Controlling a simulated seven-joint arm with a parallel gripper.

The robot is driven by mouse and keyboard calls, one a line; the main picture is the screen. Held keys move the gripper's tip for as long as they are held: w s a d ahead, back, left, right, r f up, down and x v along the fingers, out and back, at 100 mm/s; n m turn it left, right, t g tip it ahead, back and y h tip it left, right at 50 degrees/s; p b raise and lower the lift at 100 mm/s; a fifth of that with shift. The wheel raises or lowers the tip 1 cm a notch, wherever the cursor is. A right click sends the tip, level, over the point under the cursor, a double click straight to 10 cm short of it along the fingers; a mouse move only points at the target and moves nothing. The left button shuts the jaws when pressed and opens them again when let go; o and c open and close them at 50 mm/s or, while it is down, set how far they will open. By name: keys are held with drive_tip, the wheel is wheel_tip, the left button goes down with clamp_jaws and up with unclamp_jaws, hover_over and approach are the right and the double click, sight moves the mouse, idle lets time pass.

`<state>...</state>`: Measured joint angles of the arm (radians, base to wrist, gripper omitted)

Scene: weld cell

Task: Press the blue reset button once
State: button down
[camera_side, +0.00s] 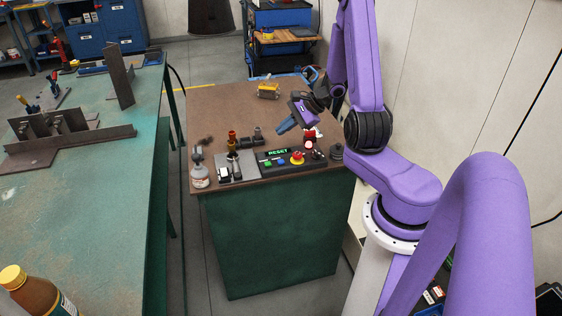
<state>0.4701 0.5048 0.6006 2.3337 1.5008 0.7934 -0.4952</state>
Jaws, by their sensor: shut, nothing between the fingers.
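The control panel (259,156) is a dark box near the front edge of the brown bench. A small display (278,152) on it reads RESET in green. The blue button (281,162) sits below the display, between a green button (267,163) and a red mushroom button on a yellow base (297,158). My gripper (285,127) is shut and empty, with its blue-grey fingers above and behind the panel. It is apart from the blue button in the picture; the exact height is hard to judge.
The brown bench top (225,105) has free room behind the panel. A spray bottle (199,170) and dark fittings (245,140) stand left of the panel. A yellow object (268,90) lies farther back. A green welding table (100,185) with steel parts stands at left.

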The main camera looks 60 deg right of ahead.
sight(284, 161)
drive_tip(key=shift+f, duration=0.1)
drive_tip(key=shift+f, duration=4.3)
drive_tip(key=shift+f, duration=0.2)
drive_tip(key=shift+f, duration=0.25)
drive_tip(key=shift+f, duration=0.45)
drive_tip(key=shift+r, duration=0.9)
drive_tip(key=shift+r, duration=2.5)
